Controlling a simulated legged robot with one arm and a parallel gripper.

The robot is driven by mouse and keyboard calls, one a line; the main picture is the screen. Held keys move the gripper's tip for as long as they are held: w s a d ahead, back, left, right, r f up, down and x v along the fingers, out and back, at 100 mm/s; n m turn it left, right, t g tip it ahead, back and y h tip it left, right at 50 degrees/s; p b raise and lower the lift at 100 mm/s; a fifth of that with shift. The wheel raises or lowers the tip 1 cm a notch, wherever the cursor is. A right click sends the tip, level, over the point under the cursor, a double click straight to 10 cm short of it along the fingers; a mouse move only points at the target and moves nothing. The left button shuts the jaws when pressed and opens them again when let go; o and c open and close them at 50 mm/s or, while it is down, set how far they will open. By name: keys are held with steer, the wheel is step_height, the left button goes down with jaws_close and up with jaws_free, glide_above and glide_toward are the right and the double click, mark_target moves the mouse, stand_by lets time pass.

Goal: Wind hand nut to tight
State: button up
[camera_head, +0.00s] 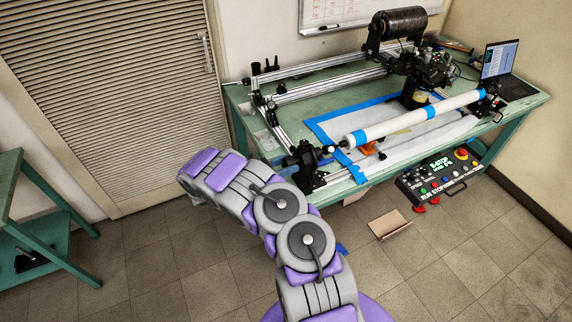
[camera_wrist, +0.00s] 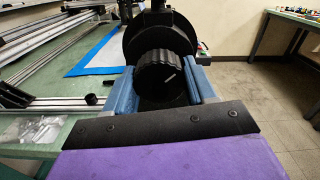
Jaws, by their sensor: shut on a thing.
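The hand nut (camera_wrist: 158,80) is a black ribbed knob with a short pale mark on its face. It sits in front of a larger round black flange (camera_wrist: 185,40) in the wrist view. My gripper (camera_wrist: 163,76) has one blue finger on each side of the knob and is shut on it. In the head view, the black end mount (camera_head: 308,160) stands at the near left corner of the winding bench. My arm reaches up toward it; the fingers and the nut cannot be made out there.
The green bench (camera_head: 240,98) carries rails, a white roller (camera_head: 400,122) with blue tape, a black spool (camera_head: 402,22) and a laptop (camera_head: 500,60). A control panel (camera_head: 438,180) hangs at its front. A cardboard piece (camera_head: 389,223) lies on the floor. Another green table (camera_head: 40,210) stands left.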

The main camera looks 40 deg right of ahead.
steer(key=shift+m+b, duration=0.4)
steer(key=shift+b, duration=0.05)
steer(key=m+b, duration=0.2)
steer(key=b, duration=0.1)
steer(key=shift+w+f+m, duration=0.1)
steer(key=shift+f+m, duration=0.05)
steer(key=shift+m, duration=0.15)
steer(key=m+b, duration=0.4)
steer(key=m, duration=0.1)
steer(key=shift+r, duration=0.2)
steer(key=o, duration=1)
steer(key=shift+o, duration=0.2)
steer(key=p+v, duration=0.3)
steer(key=v, duration=1.4)
steer(key=shift+a+f, duration=0.2)
steer(key=shift+a, duration=0.15)
